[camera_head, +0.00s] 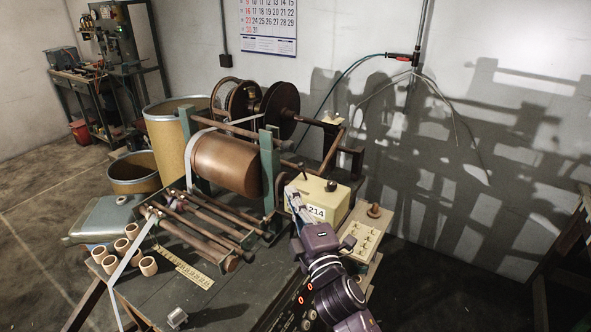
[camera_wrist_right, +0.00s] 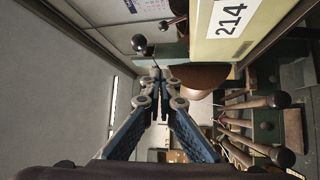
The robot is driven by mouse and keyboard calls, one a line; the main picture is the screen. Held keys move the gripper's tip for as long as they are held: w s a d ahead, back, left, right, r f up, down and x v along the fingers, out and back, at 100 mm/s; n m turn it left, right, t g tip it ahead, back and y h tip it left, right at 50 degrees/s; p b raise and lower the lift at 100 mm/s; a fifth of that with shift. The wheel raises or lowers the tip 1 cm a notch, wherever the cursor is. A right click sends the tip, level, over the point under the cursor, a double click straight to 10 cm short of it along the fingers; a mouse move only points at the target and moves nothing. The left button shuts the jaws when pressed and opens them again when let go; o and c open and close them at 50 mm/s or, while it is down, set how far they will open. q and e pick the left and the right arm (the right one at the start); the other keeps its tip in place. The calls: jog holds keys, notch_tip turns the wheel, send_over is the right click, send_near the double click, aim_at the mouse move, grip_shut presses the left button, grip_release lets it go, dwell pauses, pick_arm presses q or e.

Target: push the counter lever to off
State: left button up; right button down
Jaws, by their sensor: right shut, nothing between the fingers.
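The cream counter box (camera_head: 330,196) with the number 214 sits on the right side of the winding machine. In the wrist view its side (camera_wrist_right: 205,48) and label are at the top right. A small dark knob (camera_head: 331,186) is on its top. My right gripper (camera_head: 291,194) is at the left end of the box, fingers together and empty. In the wrist view the right gripper (camera_wrist_right: 157,76) points at a thin lever with a dark ball knob (camera_wrist_right: 139,43), just beyond the fingertips. I cannot tell whether they touch. My left gripper is out of view.
A copper drum (camera_head: 227,163) and rods stand left of the box. A switch panel (camera_head: 366,234) is at its right. Several wooden rings (camera_head: 131,231) and a metal block (camera_head: 177,317) lie on the bench (camera_head: 215,300). Fibre barrels (camera_head: 134,175) stand behind.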

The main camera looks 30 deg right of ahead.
aim_at(303, 172)
jog(key=shift+w, duration=0.15)
jog(key=p+x, duration=0.3)
jog(key=x, duration=0.6)
jog(key=shift+w, duration=0.35)
jog(key=d, duration=0.1)
jog(key=d+p, duration=0.1)
jog(key=s+d, duration=0.1)
jog(key=shift+s+f, duration=0.1)
jog(key=shift+f, duration=0.2)
jog(key=shift+s+d+f+p, duration=0.1)
jog(key=shift+s+d+p, duration=0.2)
jog(key=shift+d, duration=0.05)
jog(key=shift+w, duration=0.1)
jog(key=shift+f, duration=0.1)
